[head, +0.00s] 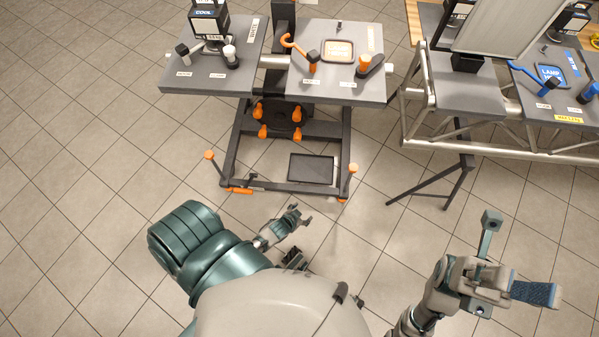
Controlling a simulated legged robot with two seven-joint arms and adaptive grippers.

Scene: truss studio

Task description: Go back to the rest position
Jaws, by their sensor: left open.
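My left gripper (299,216) is small in the head view, just in front of my body at the centre, above the tiled floor. Its jaws are open and nothing shows between them. My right gripper (520,257) is at the lower right, nearer the camera. Part of my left forearm is hidden behind my own body.
A wheeled stand with two grey tops (207,76) is ahead, bearing an orange hook (298,46) and dark knobs. A truss table (466,88) with a blue hook (533,80) is at the right. A black tripod leg (440,178) reaches the floor. The tiled floor (80,170) at left is clear.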

